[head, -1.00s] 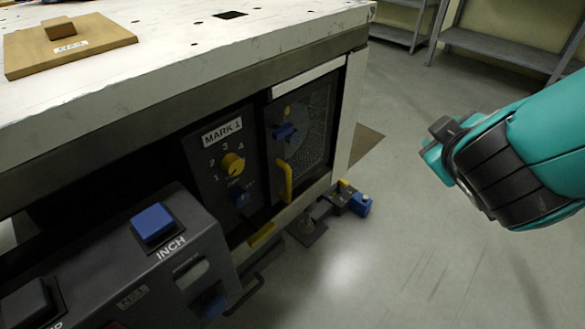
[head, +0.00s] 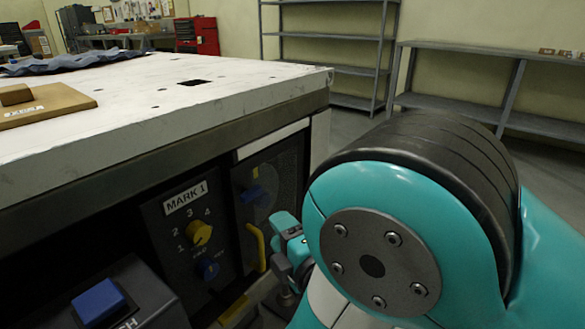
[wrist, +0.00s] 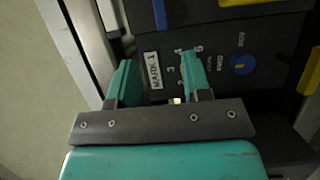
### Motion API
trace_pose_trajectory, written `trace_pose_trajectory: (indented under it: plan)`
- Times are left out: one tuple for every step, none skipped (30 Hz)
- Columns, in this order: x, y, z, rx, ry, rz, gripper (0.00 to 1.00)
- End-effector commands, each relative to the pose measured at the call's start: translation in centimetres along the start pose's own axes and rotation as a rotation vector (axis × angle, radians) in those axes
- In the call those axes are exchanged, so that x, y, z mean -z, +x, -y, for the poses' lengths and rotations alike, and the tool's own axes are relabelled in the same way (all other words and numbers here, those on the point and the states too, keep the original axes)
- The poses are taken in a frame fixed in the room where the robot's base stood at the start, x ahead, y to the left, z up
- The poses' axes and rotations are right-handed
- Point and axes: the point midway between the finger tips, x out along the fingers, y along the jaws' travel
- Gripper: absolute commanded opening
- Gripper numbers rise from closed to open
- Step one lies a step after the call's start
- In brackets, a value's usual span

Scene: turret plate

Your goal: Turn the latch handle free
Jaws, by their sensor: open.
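A blue strip (wrist: 160,14) at the top of the wrist view appears to be the same lever. A curved yellow pull (head: 256,248) is lower on the door. My gripper (wrist: 163,80) is open and empty, its two teal fingers apart in front of the MARK 1 panel (wrist: 215,35). In the head view my gripper (head: 287,238) shows just right of the yellow pull, partly hidden by my arm. No contact with the lever shows.
The MARK 1 panel has a yellow numbered knob (head: 198,232) and a blue knob (head: 207,268). The white table top (head: 200,100) overhangs the panels. A dark box with a blue button (head: 98,302) is at lower left. Grey shelves (head: 480,70) stand behind.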

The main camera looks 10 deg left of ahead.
Motion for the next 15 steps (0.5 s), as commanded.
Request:
trace_pose_trajectory:
  plan:
    - [-0.1, 0.4, -0.8, 0.002, 0.0, 0.001, 0.45]
    - [-0.1, 0.6, -0.7, 0.002, 0.0, 0.001, 0.45]
    - [-0.1, 0.9, -0.7, 0.002, 0.0, 0.001, 0.45]
    - [-0.1, 1.1, -0.7, 0.002, 0.0, 0.001, 0.45]
    - [-0.1, 1.4, -0.7, 0.002, 0.0, 0.001, 0.45]
    - [-0.1, 1.6, -0.7, 0.003, 0.0, 0.001, 0.45]
    - [-0.1, 1.8, -0.7, 0.002, 0.0, 0.001, 0.45]
    - [-0.1, 2.0, -0.7, 0.002, 0.001, 0.001, 0.45]
    - [-0.1, 2.3, -0.7, 0.002, 0.001, 0.002, 0.45]
    - [-0.1, 2.5, -0.7, 0.002, 0.001, 0.002, 0.45]
    - [-0.1, 2.7, -0.7, 0.002, 0.001, 0.002, 0.45]
    - [-0.1, 2.9, -0.8, 0.001, 0.001, 0.002, 0.45]
    - [-0.1, 3.1, -0.7, 0.002, 0.001, 0.002, 0.45]
    - [-0.1, 3.3, -0.7, 0.002, 0.001, 0.003, 0.45]
    - [-0.1, 3.5, -0.7, 0.002, 0.001, 0.003, 0.45]
